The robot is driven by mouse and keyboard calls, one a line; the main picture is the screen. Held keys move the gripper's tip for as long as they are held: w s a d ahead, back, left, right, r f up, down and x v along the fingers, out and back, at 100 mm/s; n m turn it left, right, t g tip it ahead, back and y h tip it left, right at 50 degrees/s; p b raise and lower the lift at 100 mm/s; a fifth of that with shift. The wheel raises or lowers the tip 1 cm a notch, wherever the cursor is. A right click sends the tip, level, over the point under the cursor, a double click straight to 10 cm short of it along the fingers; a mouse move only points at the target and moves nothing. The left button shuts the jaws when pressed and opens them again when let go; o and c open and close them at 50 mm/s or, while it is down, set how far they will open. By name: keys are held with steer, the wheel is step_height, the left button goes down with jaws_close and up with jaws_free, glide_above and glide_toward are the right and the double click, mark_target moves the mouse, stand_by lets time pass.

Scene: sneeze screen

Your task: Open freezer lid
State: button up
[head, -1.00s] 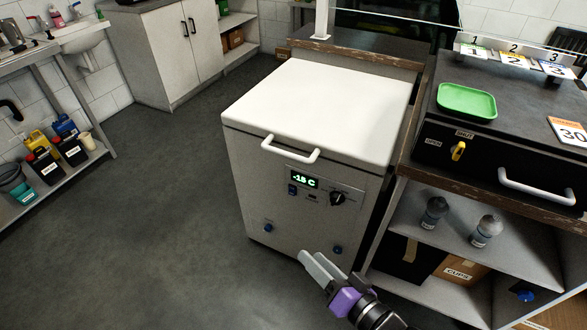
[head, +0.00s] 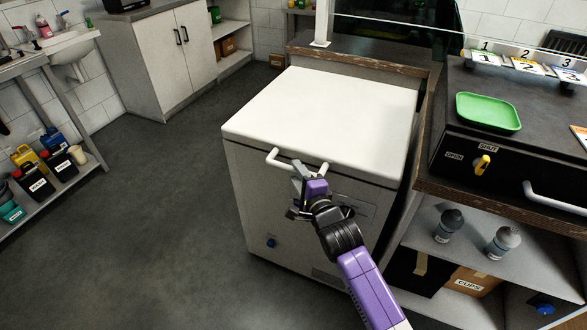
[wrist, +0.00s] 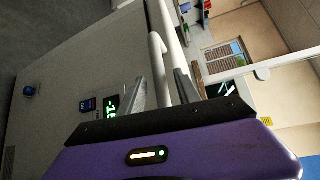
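The white chest freezer (head: 250,190) stands in the middle of the head view with its white lid (head: 320,115) down. A white bar handle (head: 277,160) runs along the lid's front edge. My gripper (head: 305,170) is at the right part of this handle. In the wrist view the handle (wrist: 158,60) passes between the two spread fingers of my gripper (wrist: 162,90), with a gap seen beside it. The freezer's green display (wrist: 112,104) shows at the left of the fingers.
A counter with a black front and white handle (head: 560,198) stands close at the freezer's right, with a green tray (head: 488,112) on top. A clear screen post (head: 321,25) rises behind the freezer. The floor (head: 170,190) at the left is free.

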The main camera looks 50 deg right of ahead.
steer(key=shift+x, duration=1.5)
jaws_close()
stand_by(0.4)
